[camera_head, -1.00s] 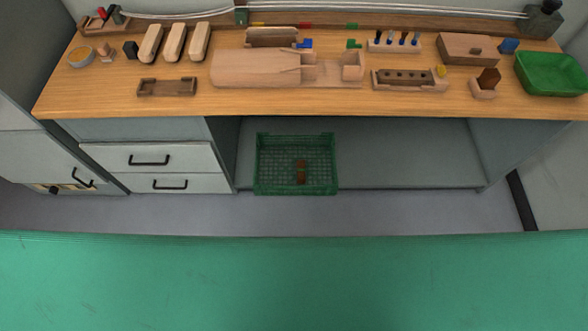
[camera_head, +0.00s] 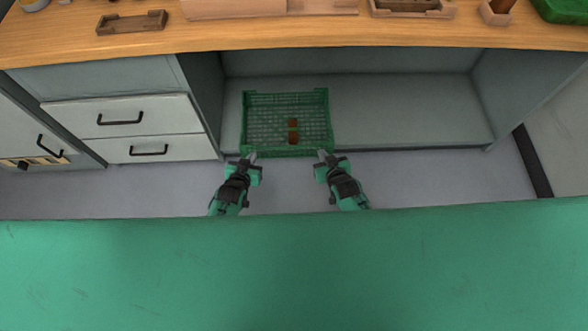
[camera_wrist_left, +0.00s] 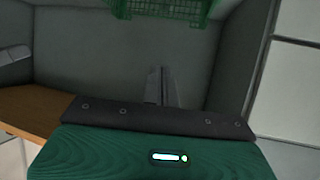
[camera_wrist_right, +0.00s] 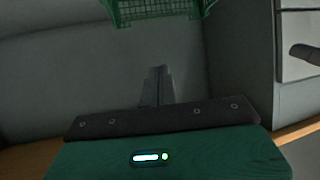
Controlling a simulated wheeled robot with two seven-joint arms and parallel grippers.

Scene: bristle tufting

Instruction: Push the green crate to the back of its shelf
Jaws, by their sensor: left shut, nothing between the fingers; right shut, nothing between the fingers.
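The green crate (camera_head: 262,128) stands on the low shelf (camera_head: 400,118) under the workbench, toward the shelf's left end. Two small brown blocks (camera_head: 293,131) lie in it. Bare shelf shows behind the crate. My left gripper (camera_head: 249,156) is shut and empty at the crate's front left corner. My right gripper (camera_head: 323,155) is shut and empty at its front right corner. I cannot tell whether either touches the crate. The crate also shows at the top of the left wrist view (camera_wrist_left: 165,8) and the right wrist view (camera_wrist_right: 155,9), beyond the fingertips.
White drawers (camera_head: 125,120) with black handles stand left of the shelf bay. A grey side panel (camera_head: 515,95) closes it on the right. The wooden worktop (camera_head: 300,38) hangs above, with a green tray (camera_head: 562,10) at its right. The shelf right of the crate is clear.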

